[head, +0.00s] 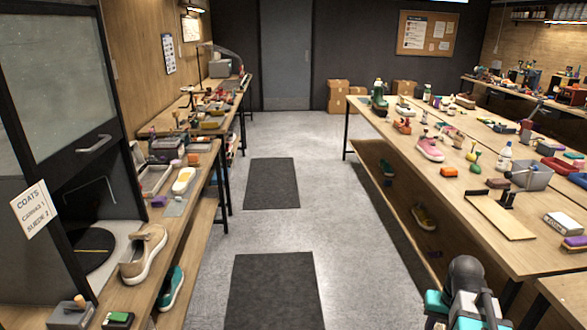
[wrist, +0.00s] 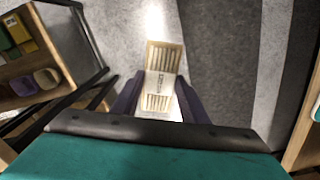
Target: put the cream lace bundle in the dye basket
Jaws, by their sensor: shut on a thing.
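My gripper (wrist: 158,98) shows in the wrist view with its two dark fingers closed on the sides of a pale, cream, ribbed bundle, the cream lace bundle (wrist: 163,58). A whitish band with small lettering wraps its middle. The bundle is held above the grey floor, clear of any table. In the head view my arm stands at the bottom right, and neither the fingertips nor the bundle can be made out there. I cannot pick out the dye basket for certain in either view.
A long workbench (head: 450,205) on the right holds shoes, bottles and a grey bin (head: 530,176). A left bench (head: 188,228) carries shoes and trays. A glass-doored booth (head: 60,130) stands at left. The aisle with dark mats (head: 272,290) is clear.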

